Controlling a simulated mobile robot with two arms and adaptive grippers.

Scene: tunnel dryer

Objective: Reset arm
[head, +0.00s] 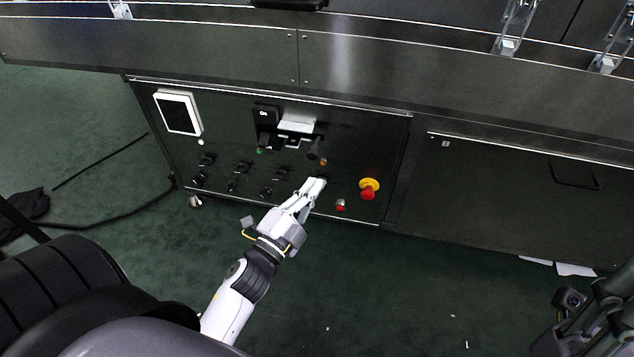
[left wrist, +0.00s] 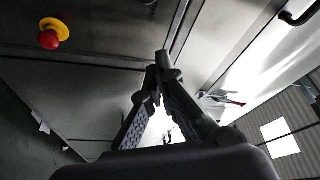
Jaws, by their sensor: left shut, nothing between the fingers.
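My left gripper (head: 316,184) reaches in from the lower left in the head view. Its fingers are shut with nothing between them, in front of the lower part of a dark control panel (head: 225,138). The fingertips overlap the panel in the picture, between the row of black switches and a small red button (head: 340,205); I cannot tell whether they touch it. In the left wrist view the dark fingers (left wrist: 160,62) come together at their tips. Dark parts at the lower right of the head view look like my right arm; its fingers are not clear.
A yellow and red emergency stop (head: 369,188) sits right of my left gripper; it also shows in the left wrist view (left wrist: 52,34). A cable (head: 110,218) lies on the green floor at left.

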